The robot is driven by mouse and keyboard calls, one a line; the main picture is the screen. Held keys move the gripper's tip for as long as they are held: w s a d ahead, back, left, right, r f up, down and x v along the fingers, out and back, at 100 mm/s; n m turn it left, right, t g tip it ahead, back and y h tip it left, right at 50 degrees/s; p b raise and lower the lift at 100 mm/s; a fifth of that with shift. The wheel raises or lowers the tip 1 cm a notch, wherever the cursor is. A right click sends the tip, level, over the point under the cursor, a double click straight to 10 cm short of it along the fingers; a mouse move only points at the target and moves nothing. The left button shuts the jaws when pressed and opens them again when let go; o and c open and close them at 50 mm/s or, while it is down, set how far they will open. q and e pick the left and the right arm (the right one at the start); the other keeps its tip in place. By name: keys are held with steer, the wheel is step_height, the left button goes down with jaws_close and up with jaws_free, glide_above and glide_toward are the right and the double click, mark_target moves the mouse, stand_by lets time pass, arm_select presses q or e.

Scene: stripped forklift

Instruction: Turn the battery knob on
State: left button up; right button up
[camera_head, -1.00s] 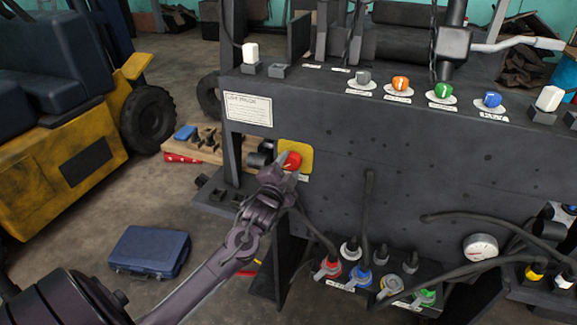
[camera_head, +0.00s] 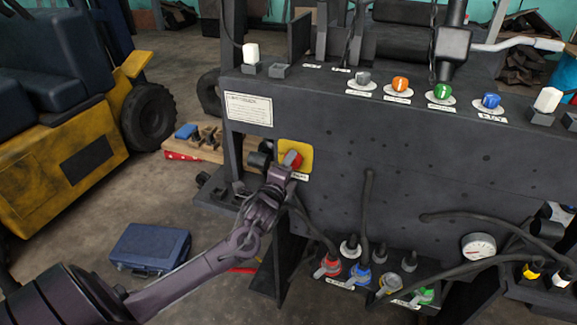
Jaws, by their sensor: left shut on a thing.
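The battery knob (camera_head: 297,160) is red and sits on a yellow square plate (camera_head: 304,149) on the dark panel's left part. My left gripper (camera_head: 291,159) is shut on the knob, with its fingers covering much of it. The wrist is rolled, and the arm comes up from the lower left. The knob's exact angle is hard to tell behind the fingers. My right gripper is not in view.
The dark panel (camera_head: 400,165) carries grey, orange, green and blue knobs (camera_head: 491,101) along its top ledge. Several coloured valves (camera_head: 361,272) and hoses are below. A blue case (camera_head: 150,248) lies on the floor. A yellow forklift (camera_head: 60,160) stands at left.

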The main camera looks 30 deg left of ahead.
arm_select(q)
steer(key=shift+f, duration=0.1)
stand_by(0.4)
steer(key=o, duration=1)
steer(key=b+v, duration=0.2)
steer(key=v, duration=0.6)
steer(key=shift+w, duration=0.1)
